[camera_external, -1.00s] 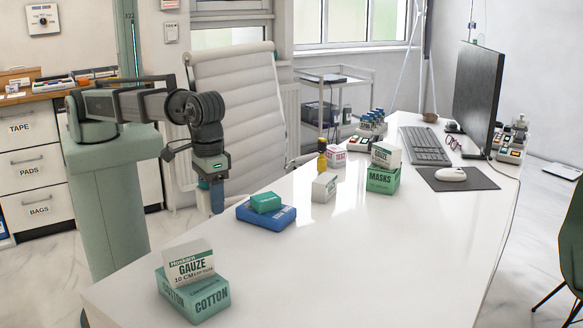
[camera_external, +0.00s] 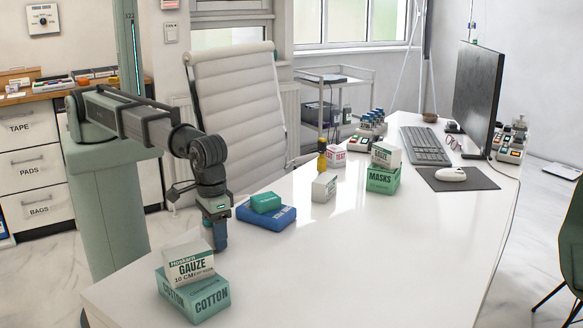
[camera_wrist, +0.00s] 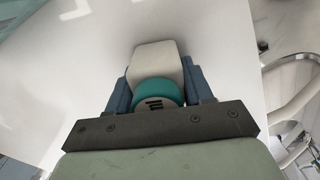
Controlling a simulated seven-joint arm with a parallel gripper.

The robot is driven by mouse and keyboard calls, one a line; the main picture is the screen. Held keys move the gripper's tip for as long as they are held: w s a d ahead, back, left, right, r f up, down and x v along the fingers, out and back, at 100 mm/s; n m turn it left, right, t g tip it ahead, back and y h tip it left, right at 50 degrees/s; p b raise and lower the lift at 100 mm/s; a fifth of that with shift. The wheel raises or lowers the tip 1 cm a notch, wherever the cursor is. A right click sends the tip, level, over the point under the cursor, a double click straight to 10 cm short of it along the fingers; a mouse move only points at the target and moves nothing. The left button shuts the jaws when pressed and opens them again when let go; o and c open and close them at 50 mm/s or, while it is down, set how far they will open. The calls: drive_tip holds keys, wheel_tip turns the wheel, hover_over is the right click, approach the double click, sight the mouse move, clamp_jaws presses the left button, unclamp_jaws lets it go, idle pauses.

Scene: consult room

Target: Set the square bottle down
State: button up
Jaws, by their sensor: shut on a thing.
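My gripper (camera_external: 220,236) points down over the near left part of the white desk (camera_external: 340,255), between the gauze and cotton boxes and the blue box. In the wrist view my gripper (camera_wrist: 158,82) is shut on the square bottle (camera_wrist: 156,58), a pale block-shaped body with a round teal cap, between the two blue-grey fingers. The cap faces the camera and the body points toward the desk. In the external view the fingers hide the bottle. I cannot tell whether its base touches the desk.
A gauze box (camera_external: 188,263) on a cotton box (camera_external: 193,296) stands just in front of my gripper. A blue box (camera_external: 278,222) with a green box (camera_external: 266,202) on it lies to the right. A white box (camera_external: 324,188) is farther back. The desk's near right part is clear.

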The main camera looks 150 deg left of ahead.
drive_tip(key=shift+f, duration=0.15)
drive_tip(key=o, duration=1)
wheel_tip(320, 180, up, 12)
drive_tip(key=shift+r, duration=0.2)
idle(0.5)
